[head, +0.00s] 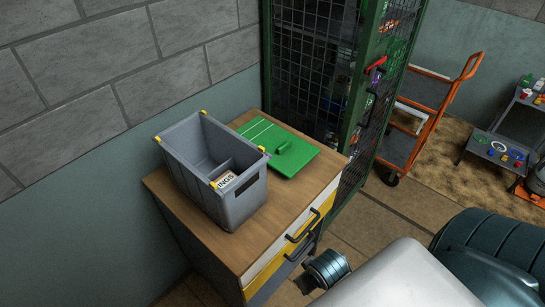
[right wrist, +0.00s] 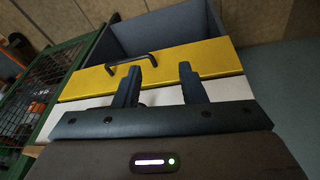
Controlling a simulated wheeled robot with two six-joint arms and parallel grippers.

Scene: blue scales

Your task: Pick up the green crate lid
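The lid does not show in that view. My left gripper is not in view.
The open grey crate (head: 228,198) with yellow clips stands beside the lid, holding a labelled box (head: 224,181). A green mesh cage (head: 315,80) rises behind the cabinet. Black drawer handles (head: 303,226) stick out in front.

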